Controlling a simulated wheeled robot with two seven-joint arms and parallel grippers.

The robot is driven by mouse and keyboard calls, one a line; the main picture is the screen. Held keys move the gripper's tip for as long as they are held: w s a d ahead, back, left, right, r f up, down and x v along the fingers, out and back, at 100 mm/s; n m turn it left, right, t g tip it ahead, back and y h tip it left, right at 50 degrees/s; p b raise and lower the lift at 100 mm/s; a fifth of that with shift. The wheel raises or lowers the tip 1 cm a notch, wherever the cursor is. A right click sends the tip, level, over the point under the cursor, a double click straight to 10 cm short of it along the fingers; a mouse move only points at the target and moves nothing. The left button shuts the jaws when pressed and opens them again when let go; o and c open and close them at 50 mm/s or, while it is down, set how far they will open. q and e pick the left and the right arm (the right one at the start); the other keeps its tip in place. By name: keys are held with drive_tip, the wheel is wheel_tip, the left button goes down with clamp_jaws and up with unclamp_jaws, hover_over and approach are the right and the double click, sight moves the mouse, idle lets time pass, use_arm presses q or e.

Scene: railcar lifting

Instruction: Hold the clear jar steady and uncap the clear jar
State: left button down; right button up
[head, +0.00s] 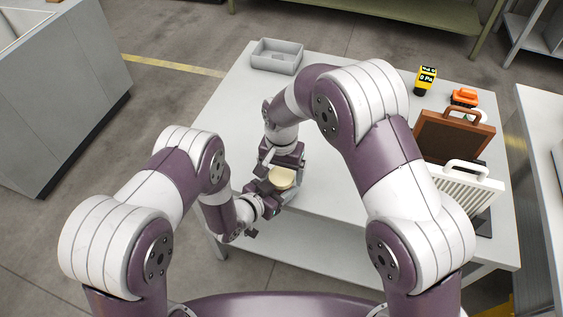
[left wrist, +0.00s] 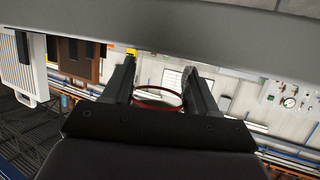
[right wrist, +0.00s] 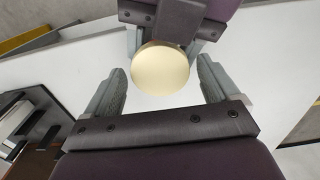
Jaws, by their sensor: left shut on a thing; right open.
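The clear jar shows in the left wrist view (left wrist: 158,98) as a see-through body with a red ring, between the fingers of my left gripper (left wrist: 157,82). My left gripper is shut on it near the table's front edge. The jar's round cream lid (right wrist: 160,67) shows from above in the right wrist view and also in the head view (head: 282,178). My right gripper (right wrist: 160,80) is open, with its fingers apart on either side of the lid's near part; I see a gap on both sides. The lid hides most of the jar from above.
The table (head: 335,215) has a grey open bin (head: 277,56) at the back left. A yellow device (head: 425,80), an orange item (head: 464,97), a brown case (head: 452,138) and a white ribbed panel (head: 467,188) stand on the right. The table's middle back is clear.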

drive_tip(key=c, duration=1.1)
drive_tip(key=n, duration=0.3)
drive_tip(key=o, duration=1.2)
drive_tip(key=shift+r, duration=2.35)
drive_tip(key=shift+c, duration=0.5)
wheel_tip(320, 180, up, 3)
drive_tip(key=shift+f+m, duration=0.15)
drive_tip(key=shift+m, duration=1.35)
wheel_tip(320, 180, down, 8)
drive_tip(key=shift+r, duration=0.25)
